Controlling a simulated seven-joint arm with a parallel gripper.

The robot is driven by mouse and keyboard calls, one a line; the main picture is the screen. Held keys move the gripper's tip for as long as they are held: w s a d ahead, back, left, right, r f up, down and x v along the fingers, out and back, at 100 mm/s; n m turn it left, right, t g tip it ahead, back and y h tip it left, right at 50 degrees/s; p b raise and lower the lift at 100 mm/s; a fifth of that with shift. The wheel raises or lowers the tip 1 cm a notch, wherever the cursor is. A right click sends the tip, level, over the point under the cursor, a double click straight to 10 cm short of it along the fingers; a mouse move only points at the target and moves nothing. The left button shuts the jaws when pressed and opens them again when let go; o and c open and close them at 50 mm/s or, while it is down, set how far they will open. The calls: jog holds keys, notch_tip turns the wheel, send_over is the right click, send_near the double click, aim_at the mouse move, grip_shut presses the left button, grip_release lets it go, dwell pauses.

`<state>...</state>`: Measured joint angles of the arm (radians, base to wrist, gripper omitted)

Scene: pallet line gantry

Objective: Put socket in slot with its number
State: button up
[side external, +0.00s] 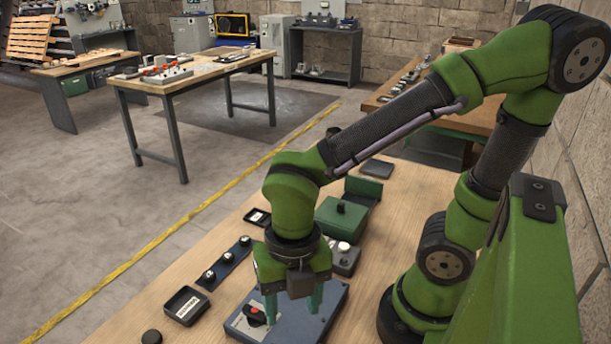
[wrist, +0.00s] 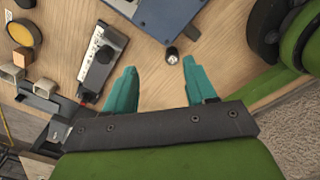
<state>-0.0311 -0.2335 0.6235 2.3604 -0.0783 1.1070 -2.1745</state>
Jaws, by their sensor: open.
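A small dark cylinder with a bright top, which looks like a socket (wrist: 171,55), stands on the wooden table in the wrist view, ahead of and between my fingertips. My gripper (wrist: 160,78) is open, with its teal fingers apart and nothing between them. In the side view my gripper (side external: 292,302) points down over or near a blue-grey case (side external: 325,312) and hides part of it. A dark blue strip (side external: 237,252) to the left carries several small socket-like pieces. I cannot read any numbers on the pieces or slots.
A black tray with a white label (side external: 186,305) and a black puck (side external: 152,337) lie at the left. A green box (side external: 342,219) and a grey box with white knobs (side external: 345,258) stand behind my gripper. A dark block (wrist: 100,58) is left of my fingers.

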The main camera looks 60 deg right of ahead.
jog(key=w+d+r+m+t, duration=0.2)
jog(key=d+m, duration=0.1)
jog(key=m, duration=0.5)
jog(key=w+d+r+m+t+y, duration=0.1)
jog(key=w+d+r+m, duration=0.1)
jog(key=m, duration=0.6)
jog(key=shift+w+d+r+m+t, duration=0.35)
jog(key=shift+d+r, duration=0.35)
jog(key=shift+d, duration=0.4)
jog(key=shift+o, duration=0.2)
jog(key=d+r+m+t, duration=0.3)
jog(key=d+m, duration=0.3)
jog(key=m, duration=0.8)
jog(key=shift+w+d+r, duration=0.2)
jog(key=shift+w+r, duration=0.2)
jog(key=shift+r, duration=0.4)
jog(key=shift+d+r+m+t, duration=0.1)
jog(key=shift+d+m+t, duration=0.15)
jog(key=shift+m, duration=0.2)
jog(key=shift+a, duration=0.1)
